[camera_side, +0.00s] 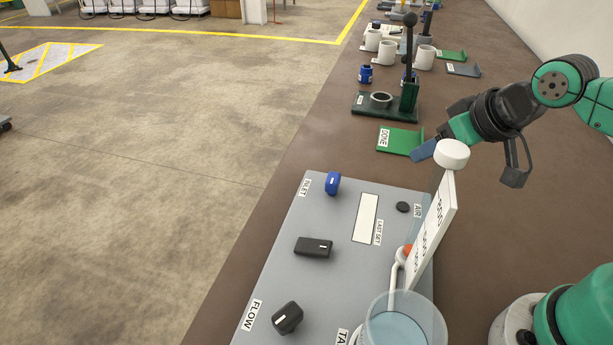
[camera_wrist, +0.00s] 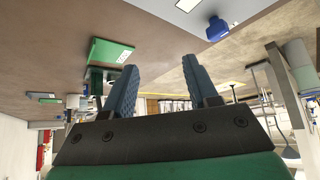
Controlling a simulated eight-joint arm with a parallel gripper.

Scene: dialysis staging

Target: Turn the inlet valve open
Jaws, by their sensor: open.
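The inlet valve is a blue knob (camera_side: 333,183) with a white mark, beside the INLET label (camera_side: 306,187) at the far left corner of the grey panel (camera_side: 275,262). A blue knob (camera_wrist: 215,28), which looks like the same valve, shows at the top right of the wrist view. My gripper (camera_side: 424,150) is up to the right of the valve, apart from it, with blue fingertips. In the wrist view my gripper (camera_wrist: 161,88) has its two fingers spread with nothing between them. The side view does not show the gap between them clearly.
A tall white scale (camera_side: 435,228) with a round white cap (camera_side: 452,153) stands near my gripper, by a clear tank (camera_side: 405,325). A black handle (camera_side: 314,247), a FLOW knob (camera_side: 287,317) and an AIR button (camera_side: 403,207) are on the panel. A green plate (camera_side: 400,140) lies beyond.

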